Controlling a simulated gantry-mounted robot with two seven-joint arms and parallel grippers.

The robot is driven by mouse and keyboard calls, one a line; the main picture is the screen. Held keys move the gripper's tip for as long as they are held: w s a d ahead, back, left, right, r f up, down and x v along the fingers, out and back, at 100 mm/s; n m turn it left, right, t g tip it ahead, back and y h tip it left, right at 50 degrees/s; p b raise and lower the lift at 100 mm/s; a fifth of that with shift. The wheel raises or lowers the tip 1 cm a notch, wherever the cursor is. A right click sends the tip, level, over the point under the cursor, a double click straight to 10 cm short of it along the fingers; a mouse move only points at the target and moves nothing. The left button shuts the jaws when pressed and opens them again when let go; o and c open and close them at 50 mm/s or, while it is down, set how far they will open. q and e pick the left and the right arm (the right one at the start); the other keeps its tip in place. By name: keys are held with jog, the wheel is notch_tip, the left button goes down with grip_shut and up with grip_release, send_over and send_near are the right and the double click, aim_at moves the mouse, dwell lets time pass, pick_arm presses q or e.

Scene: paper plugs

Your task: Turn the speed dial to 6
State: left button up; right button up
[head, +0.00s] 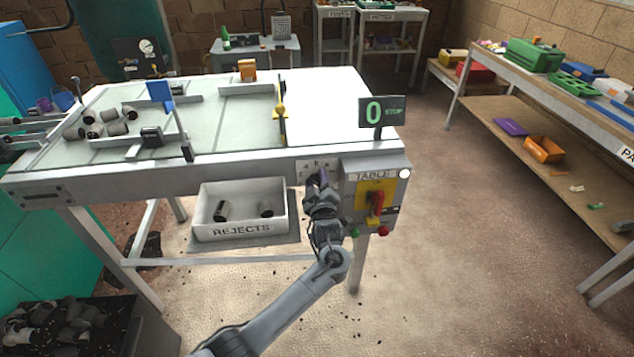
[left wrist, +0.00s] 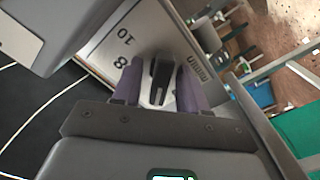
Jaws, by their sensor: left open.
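The speed dial's pale plate (head: 304,166) is on the table's front edge, left of the TABLE switch box. Its numbers 4 and 8 are partly visible in the head view, where my gripper hides the knob. In the left wrist view the black dial knob (left wrist: 159,78) stands on the plate, with 8 and 10 printed to its left. My left gripper (head: 319,182) is at the dial, open. Its purple fingers lie on either side of the knob, with small gaps visible. The display (head: 382,112) reads 0 STOP. My right gripper is not in view.
Right of the dial, the switch box (head: 361,179) carries a red handle on yellow, with green and red buttons below. Grey plugs (head: 115,129) lie on the table. Open floor is at the right.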

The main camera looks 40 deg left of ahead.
pick_arm(q)
grip_shut()
jog(key=shift+r+m+p, duration=0.2)
jog(key=shift+m+p, duration=0.6)
jog(key=shift+p, duration=0.35)
jog(key=shift+m+p, duration=1.1)
jog(key=shift+p, duration=0.05)
jog(key=shift+d+m+p, duration=0.1)
jog(key=shift+m+p, duration=0.75)
jog(key=shift+m, duration=0.25)
jog(key=shift+w+m+p, duration=0.1)
jog(key=shift+m+p, duration=0.45)
jog(key=shift+m, duration=0.35)
jog(key=shift+f, duration=0.1)
grip_release()
